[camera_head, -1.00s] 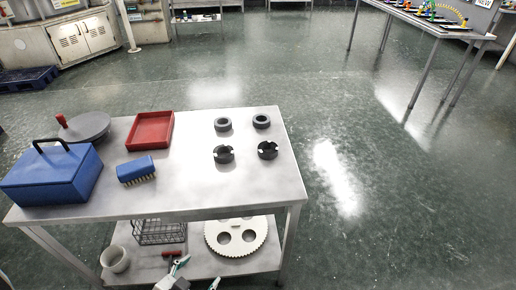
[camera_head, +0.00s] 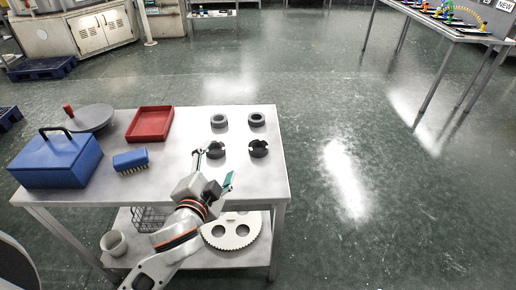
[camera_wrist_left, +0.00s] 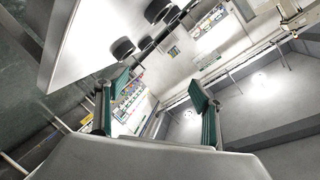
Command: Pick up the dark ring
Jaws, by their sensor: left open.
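Several rings stand in two rows on the right part of the metal table (camera_head: 170,190). The front two, a left dark ring (camera_head: 215,151) and a right dark ring (camera_head: 258,149), look near black and notched. The back two, a left grey ring (camera_head: 219,121) and a right grey ring (camera_head: 256,120), look lighter. I cannot tell which one the task means. My left gripper (camera_head: 213,166) is open and empty, over the table's front part, close in front of the left dark ring. In the left wrist view its fingers (camera_wrist_left: 158,86) are spread, with rings beyond at the top. My right gripper is not seen.
The lower shelf holds a toothed disc (camera_head: 232,243) and a cup (camera_head: 114,243).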

